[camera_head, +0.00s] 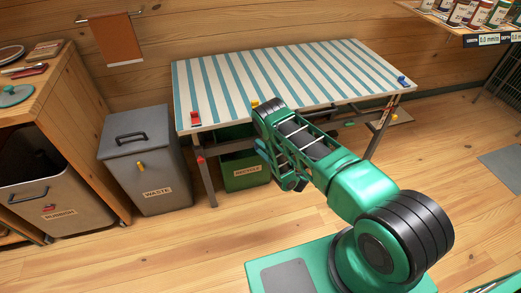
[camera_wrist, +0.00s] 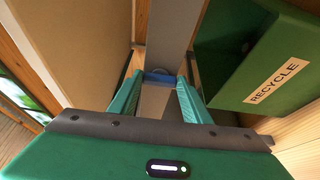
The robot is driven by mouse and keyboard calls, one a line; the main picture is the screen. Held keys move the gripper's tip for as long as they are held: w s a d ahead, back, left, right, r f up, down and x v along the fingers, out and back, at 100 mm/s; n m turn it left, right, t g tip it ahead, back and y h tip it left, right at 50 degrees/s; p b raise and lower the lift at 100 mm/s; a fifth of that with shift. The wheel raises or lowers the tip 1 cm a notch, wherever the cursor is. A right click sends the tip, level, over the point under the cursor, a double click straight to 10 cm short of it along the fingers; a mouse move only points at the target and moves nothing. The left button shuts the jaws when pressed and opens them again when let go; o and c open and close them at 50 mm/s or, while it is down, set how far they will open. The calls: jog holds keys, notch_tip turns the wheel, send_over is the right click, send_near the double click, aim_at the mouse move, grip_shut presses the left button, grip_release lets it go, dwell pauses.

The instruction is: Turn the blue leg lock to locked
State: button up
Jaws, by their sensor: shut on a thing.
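The blue leg lock (camera_wrist: 158,76) shows small at the near end of a grey table leg (camera_wrist: 172,32) in the wrist view. My gripper (camera_wrist: 161,80) has its two teal fingers on either side of the lock, shut on it. The fingers partly cover the lock, so I cannot tell which way it is turned. In the head view my arm reaches to the front of the striped folding table (camera_head: 240,90), and it hides the fingers and this lock.
A green recycle bin (camera_wrist: 235,65) stands close on the right of the leg in the wrist view. A grey waste bin (camera_head: 148,165) stands left of the table. Red (camera_head: 195,118), yellow (camera_head: 255,104) and blue (camera_head: 403,80) pieces sit along the table edge. Open floor lies at front left.

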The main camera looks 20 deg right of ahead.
jog(key=shift+s+f, duration=0.2)
dwell(0.4)
jog(key=o, duration=1)
jog(key=shift+o, duration=0.2)
jog(key=shift+r, duration=0.1)
